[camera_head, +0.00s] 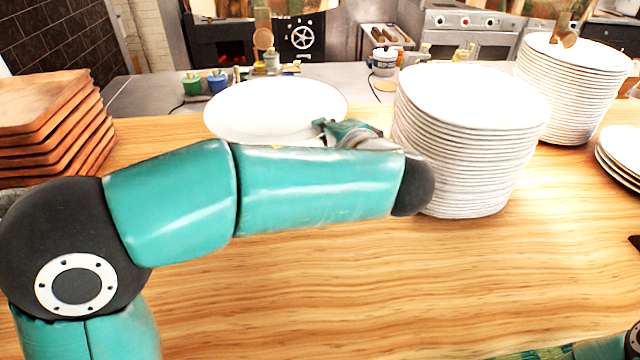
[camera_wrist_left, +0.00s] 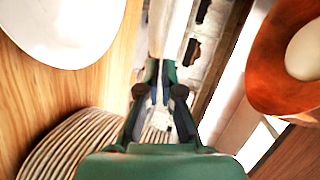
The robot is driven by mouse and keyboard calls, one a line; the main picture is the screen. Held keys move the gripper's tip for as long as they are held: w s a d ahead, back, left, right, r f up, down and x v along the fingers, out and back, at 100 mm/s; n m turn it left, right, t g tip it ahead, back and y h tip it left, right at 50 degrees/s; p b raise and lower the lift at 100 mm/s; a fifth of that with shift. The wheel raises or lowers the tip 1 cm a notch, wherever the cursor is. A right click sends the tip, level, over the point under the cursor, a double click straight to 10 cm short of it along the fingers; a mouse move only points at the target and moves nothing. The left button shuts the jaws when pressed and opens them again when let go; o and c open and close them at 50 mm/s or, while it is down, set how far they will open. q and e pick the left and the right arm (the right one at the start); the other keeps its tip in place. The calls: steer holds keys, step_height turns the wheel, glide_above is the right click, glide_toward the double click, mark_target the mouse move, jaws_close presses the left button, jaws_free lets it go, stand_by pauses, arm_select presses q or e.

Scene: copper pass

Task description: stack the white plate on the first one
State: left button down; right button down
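A white plate (camera_head: 270,105) is level above the counter in the head view and overlaps its far edge. My left gripper (camera_head: 335,128) is at its right rim. In the left wrist view the plate shows edge-on as a white strip (camera_wrist_left: 172,35) between the fingers of the left gripper (camera_wrist_left: 158,100), which looks shut on its rim. Another white plate (camera_wrist_left: 65,30) lies flat on the wood, apart from the held one; in the head view the held plate and my arm hide most or all of it. My right gripper is not visible.
A tall plate stack (camera_head: 465,150) stands close right of the left gripper. Another stack (camera_head: 570,95) and a low one (camera_head: 622,155) are farther right. Wooden trays (camera_head: 50,125) are stacked left. A copper lamp (camera_wrist_left: 275,60) shows in the wrist view. The front counter (camera_head: 380,280) is clear.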

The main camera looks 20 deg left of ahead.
arm_select(q)
step_height(320, 180, down, 13)
steer(key=shift+r+p, duration=0.2)
steer(key=shift+p, duration=0.3)
steer(key=shift+f+b, duration=0.35)
steer(key=shift+b, duration=0.15)
steer(key=c, duration=1.6)
jaws_free()
steer(key=shift+s+f, duration=0.1)
steer(key=shift+f, duration=0.05)
